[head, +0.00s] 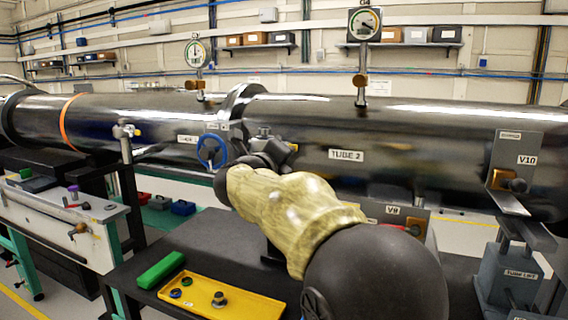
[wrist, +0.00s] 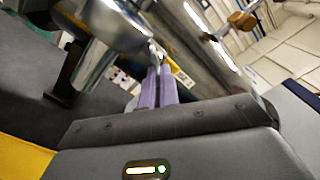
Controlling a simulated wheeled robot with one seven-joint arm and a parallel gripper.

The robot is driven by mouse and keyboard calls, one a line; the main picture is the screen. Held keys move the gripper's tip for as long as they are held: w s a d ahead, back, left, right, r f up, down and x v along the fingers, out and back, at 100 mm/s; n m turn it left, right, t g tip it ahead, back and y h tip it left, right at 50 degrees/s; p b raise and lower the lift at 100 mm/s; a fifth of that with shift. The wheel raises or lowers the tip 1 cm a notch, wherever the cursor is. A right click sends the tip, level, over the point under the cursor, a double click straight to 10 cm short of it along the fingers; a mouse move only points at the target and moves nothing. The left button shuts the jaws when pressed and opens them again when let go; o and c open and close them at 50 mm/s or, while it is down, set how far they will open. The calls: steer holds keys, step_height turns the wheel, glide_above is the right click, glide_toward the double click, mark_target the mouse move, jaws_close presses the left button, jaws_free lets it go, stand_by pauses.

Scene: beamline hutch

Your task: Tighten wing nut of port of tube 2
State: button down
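Tube 2 is the long dark polished tube marked "TUBE 2" (head: 420,140) across the head view. Its port shows as a shiny metal body (wrist: 118,28) in the wrist view, at the upper left. In the head view my arm hides much of the port area. My gripper (wrist: 157,70) has two lilac fingers standing close together with a narrow gap. Their tips are at a small bright metal piece beside the port, which looks like the wing nut (wrist: 157,52). The fingers appear closed on it, though its shape is mostly hidden.
A black bench (head: 215,240) below holds a yellow tray (head: 240,308) with small parts and a green block (head: 160,270). A blue handwheel (head: 211,151) is left of my arm. Gauges (head: 364,24) stand on the tubes. A bracket marked V10 (head: 520,150) is at the right.

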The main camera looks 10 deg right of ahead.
steer(key=shift+f, duration=0.2)
steer(key=c, duration=1.9)
jaws_free()
steer(key=shift+r, duration=0.1)
steer(key=b+v, duration=0.1)
steer(key=v, duration=1.6)
steer(key=shift+s+a, duration=0.15)
